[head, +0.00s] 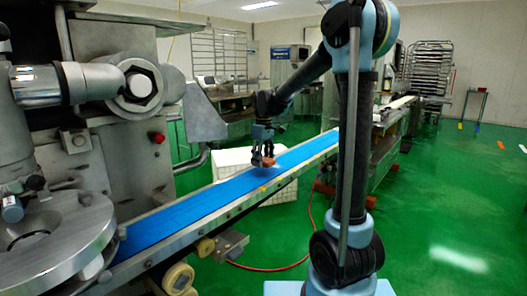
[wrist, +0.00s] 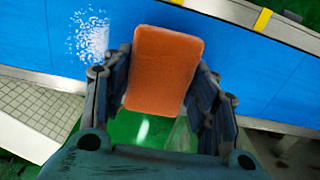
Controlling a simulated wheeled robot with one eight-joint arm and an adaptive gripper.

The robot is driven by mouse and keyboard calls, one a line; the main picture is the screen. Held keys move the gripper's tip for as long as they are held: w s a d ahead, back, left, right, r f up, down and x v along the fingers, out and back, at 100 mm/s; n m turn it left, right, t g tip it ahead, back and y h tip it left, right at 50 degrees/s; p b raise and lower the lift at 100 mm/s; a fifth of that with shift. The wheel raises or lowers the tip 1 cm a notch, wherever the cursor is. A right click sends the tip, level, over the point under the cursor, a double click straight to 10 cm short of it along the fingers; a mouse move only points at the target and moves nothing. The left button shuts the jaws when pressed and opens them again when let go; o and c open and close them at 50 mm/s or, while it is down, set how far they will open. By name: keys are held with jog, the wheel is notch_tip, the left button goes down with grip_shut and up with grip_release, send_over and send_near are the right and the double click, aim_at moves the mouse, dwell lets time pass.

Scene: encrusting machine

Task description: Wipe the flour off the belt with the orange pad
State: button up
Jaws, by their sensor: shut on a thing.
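The orange pad (wrist: 163,70) is a rounded block held between the fingers of my gripper (wrist: 160,92) in the wrist view. In the head view the pad (head: 268,161) shows small under my gripper (head: 263,157), over the blue belt (head: 190,212). My gripper is shut on the pad. In the wrist view the white flour (wrist: 90,36) is a speckled patch on the blue belt (wrist: 230,60), to the left of the pad and apart from it in the picture. I cannot tell whether the pad touches the belt.
The encrusting machine (head: 100,150) stands at the left with a round metal plate (head: 60,245) by the belt's near end. A white crate (head: 225,160) is behind the belt. A red hose (head: 300,255) lies on the green floor.

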jog(key=shift+r, duration=2.2)
jog(key=shift+f, duration=0.1)
